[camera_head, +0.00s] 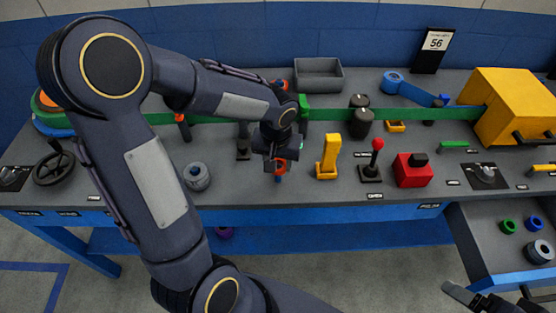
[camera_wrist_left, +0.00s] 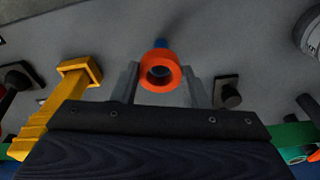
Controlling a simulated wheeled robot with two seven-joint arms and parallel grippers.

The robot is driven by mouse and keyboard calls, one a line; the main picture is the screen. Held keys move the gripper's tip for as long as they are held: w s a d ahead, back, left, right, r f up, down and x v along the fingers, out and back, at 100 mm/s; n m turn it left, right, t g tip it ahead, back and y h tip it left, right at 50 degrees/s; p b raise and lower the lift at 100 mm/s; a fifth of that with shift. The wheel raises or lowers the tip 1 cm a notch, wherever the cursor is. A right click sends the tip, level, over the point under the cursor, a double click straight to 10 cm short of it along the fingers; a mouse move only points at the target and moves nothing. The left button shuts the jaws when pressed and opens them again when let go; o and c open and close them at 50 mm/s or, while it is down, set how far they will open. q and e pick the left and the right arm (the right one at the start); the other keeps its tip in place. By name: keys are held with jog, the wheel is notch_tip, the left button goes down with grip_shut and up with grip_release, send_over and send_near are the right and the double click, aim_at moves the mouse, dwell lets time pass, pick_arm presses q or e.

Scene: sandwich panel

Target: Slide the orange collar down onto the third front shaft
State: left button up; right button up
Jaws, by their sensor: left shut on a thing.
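My left gripper (camera_head: 274,162) is shut on the orange collar (camera_head: 281,166), over the front part of the bench. In the left wrist view the collar (camera_wrist_left: 160,70) sits between the two fingers, with its round hole facing the camera. A blue shaft (camera_wrist_left: 161,43) shows just beyond the collar. In the head view a bit of blue (camera_head: 280,177) shows right below the collar. I cannot tell whether the shaft is inside the hole. Part of my right gripper (camera_head: 480,299) shows at the lower right edge; its jaws are not clear.
A yellow upright handle (camera_head: 328,158) stands close right of the gripper, then a red-knobbed joystick (camera_head: 375,160) and a red box (camera_head: 412,170). A grey ring (camera_head: 197,176) lies to the left. A green bar (camera_head: 340,114) runs behind. An open drawer (camera_head: 490,222) is at right.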

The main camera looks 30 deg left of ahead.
aim_at(278, 168)
pick_arm(q)
jog(key=shift+f, duration=0.15)
jog(key=shift+f+b, duration=2.4)
jog(key=shift+b, duration=0.05)
jog(key=o, duration=1.1)
jog(key=shift+c, duration=0.2)
notch_tip(278, 168, up, 11)
jog(key=p, duration=0.8)
jog(key=shift+f, duration=0.2)
